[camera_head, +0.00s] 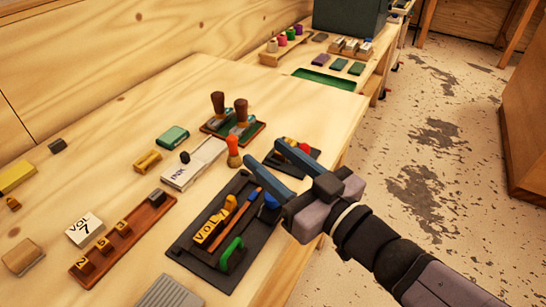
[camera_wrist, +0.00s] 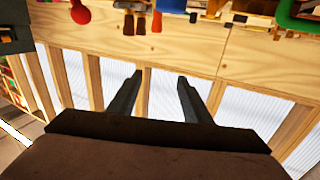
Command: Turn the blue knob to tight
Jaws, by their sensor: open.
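A small blue knob-like piece (camera_head: 269,201) shows in the head view at the right side of a dark tray (camera_head: 192,257), close to my gripper and partly hidden by it. A blue piece (camera_wrist: 193,16) also shows at the top edge of the wrist view; I cannot tell for sure that it is the same one. No tight mark is readable. My gripper (camera_head: 263,153) is open and empty, its two blue-grey fingers reaching over the table's right side. In the wrist view the fingers (camera_wrist: 160,76) are apart, with nothing between them.
The tray holds a yellow VOL block (camera_head: 210,230), an orange pencil-like stick (camera_head: 240,214) and a green handled piece (camera_head: 231,255). A red-orange peg (camera_head: 234,152), an INK box (camera_head: 194,163) and wooden-handled stamps (camera_head: 241,112) stand beyond. The table's right edge is under my arm.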

